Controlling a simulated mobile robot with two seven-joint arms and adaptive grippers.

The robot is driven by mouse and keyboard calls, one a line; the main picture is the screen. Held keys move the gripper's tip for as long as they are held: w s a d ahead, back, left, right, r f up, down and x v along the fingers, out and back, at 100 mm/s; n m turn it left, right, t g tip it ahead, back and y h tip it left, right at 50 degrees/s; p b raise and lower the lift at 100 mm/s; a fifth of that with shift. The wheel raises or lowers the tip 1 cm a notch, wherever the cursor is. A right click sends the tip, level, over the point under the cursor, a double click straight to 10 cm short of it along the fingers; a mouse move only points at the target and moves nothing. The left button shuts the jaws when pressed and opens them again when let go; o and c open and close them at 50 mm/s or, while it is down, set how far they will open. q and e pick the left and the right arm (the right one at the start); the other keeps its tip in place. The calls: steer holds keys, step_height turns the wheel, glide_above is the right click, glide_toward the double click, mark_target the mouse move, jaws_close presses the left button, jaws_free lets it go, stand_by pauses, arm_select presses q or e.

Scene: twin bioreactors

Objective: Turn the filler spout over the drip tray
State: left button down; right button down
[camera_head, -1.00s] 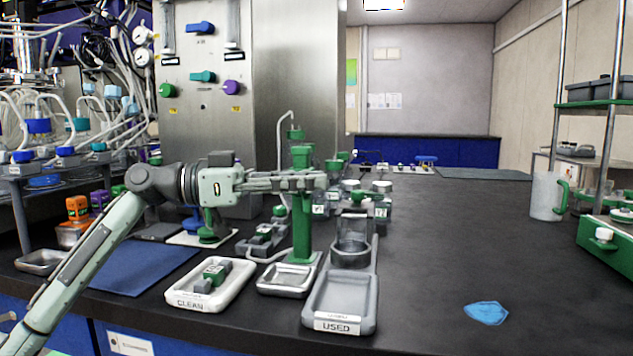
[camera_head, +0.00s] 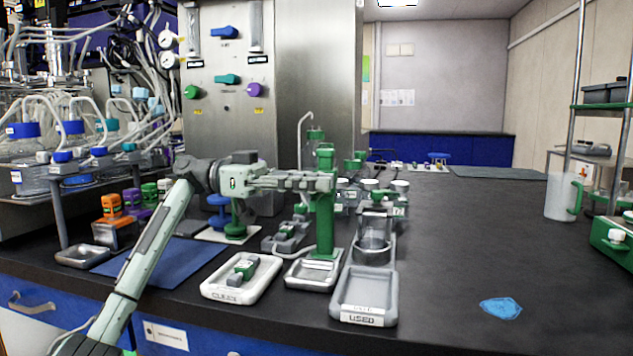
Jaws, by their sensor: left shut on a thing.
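The filler is a green post (camera_head: 322,228) that stands at the back of a small metal drip tray (camera_head: 312,282). My left gripper (camera_head: 328,182) reaches in from the left, level, across the upper part of the post. It is shut at the post, on what appears to be the filler spout. The spout itself is hidden by the fingers, so I cannot tell which way it points. The post's green top shows above the fingers. The drip tray's visible floor looks empty. My right gripper is not in view.
A white CLEAN tray (camera_head: 220,292) holding a green and grey part sits left of the drip tray. A grey USED tray (camera_head: 366,300) sits right, with a glass vessel (camera_head: 373,240) behind it.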

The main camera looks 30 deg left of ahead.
arm_select(q)
steer(key=shift+f, duration=0.1)
steer(key=c, duration=1.3)
jaws_free()
steer(key=shift+a, duration=0.1)
steer(key=shift+c, duration=0.2)
steer(key=shift+a, duration=0.1)
steer(key=v, duration=1.2)
